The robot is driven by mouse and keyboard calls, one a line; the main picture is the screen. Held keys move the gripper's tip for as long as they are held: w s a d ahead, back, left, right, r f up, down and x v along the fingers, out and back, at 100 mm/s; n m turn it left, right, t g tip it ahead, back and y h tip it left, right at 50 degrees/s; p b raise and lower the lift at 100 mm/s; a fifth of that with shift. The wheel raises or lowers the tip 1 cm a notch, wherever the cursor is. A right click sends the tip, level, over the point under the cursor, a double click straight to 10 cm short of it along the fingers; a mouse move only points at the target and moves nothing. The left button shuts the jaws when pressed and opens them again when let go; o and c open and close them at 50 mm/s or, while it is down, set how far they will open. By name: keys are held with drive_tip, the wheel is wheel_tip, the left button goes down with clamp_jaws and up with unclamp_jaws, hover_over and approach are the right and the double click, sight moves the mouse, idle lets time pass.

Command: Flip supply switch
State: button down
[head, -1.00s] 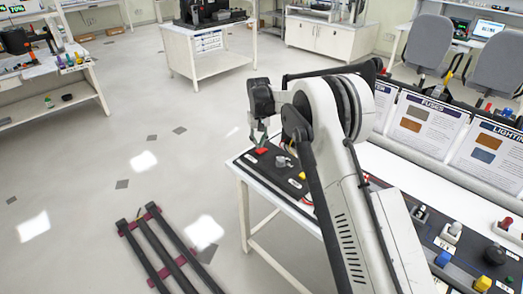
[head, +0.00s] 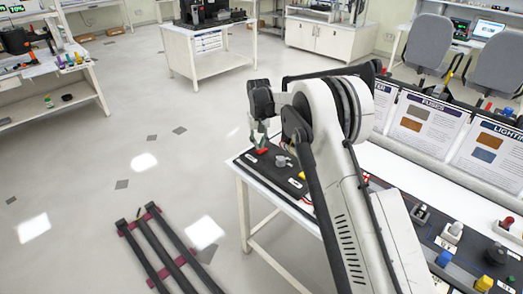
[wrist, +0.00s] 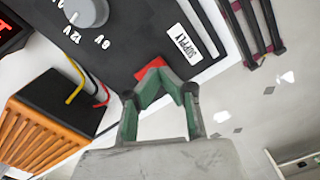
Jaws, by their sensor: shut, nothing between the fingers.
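The red supply switch (wrist: 152,66) is on the black panel (wrist: 130,35), beside a white label reading SUPPLY (wrist: 184,43). In the wrist view my gripper (wrist: 158,82) has its fingertips together right at the red switch and covers part of it. I cannot tell whether they touch it. In the head view my gripper (head: 258,140) points down over the panel's far left end, close to the red switch (head: 262,151). My gripper is shut and empty.
A grey knob (wrist: 88,12) marked 6V and 12V is on the same panel. A black block with orange fins (wrist: 40,135) and red and yellow leads stands beside it. Posters (head: 425,118) and more switches line the bench to the right. Floor lies beyond the bench's left edge.

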sight(259, 151)
drive_tip(key=shift+f+b, duration=0.55)
drive_tip(key=shift+f, duration=0.4)
idle(0.5)
drive_tip(key=shift+r, duration=0.1)
drive_tip(key=shift+r+p, duration=1.05)
drive_tip(key=shift+r, duration=2.35)
